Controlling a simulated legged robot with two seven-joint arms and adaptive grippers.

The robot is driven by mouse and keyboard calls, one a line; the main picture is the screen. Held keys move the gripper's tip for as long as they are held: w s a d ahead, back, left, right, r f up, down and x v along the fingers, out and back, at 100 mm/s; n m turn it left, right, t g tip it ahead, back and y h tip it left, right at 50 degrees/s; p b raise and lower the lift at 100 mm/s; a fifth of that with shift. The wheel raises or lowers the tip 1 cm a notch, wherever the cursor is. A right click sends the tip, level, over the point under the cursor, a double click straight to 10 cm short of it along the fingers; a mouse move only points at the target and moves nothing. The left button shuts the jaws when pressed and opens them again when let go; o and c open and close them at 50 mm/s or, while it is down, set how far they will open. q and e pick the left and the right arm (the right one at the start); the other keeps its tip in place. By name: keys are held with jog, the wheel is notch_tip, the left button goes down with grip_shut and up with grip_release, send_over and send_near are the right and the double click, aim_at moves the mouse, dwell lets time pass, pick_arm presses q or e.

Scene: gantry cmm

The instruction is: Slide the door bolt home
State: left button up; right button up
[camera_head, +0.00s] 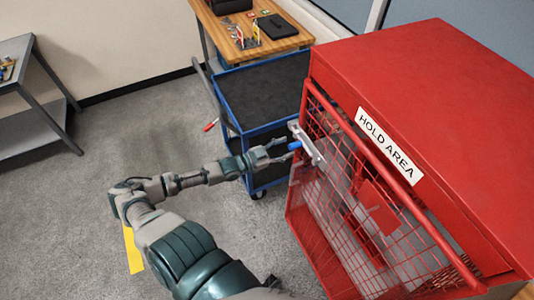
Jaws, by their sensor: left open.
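The door belongs to a red cage cabinet (430,85) labelled HOLD AREA. My left gripper (283,150) is open, with its fingertips close to the blue knob. I cannot tell whether the fingers touch it. The far end of the bolt is too small to read. My right gripper is not in view.
A blue cart (262,88) with a dark top stands just behind my left gripper. A wooden bench (255,42) with tools is at the back. A grey table (28,90) stands at the far left. The grey floor (80,190) on the left is mostly clear.

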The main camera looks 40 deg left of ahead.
pick_arm(q)
jog(key=v, duration=0.8)
jog(key=shift+s+a, duration=0.2)
jog(key=shift+s, duration=0.05)
dwell(0.6)
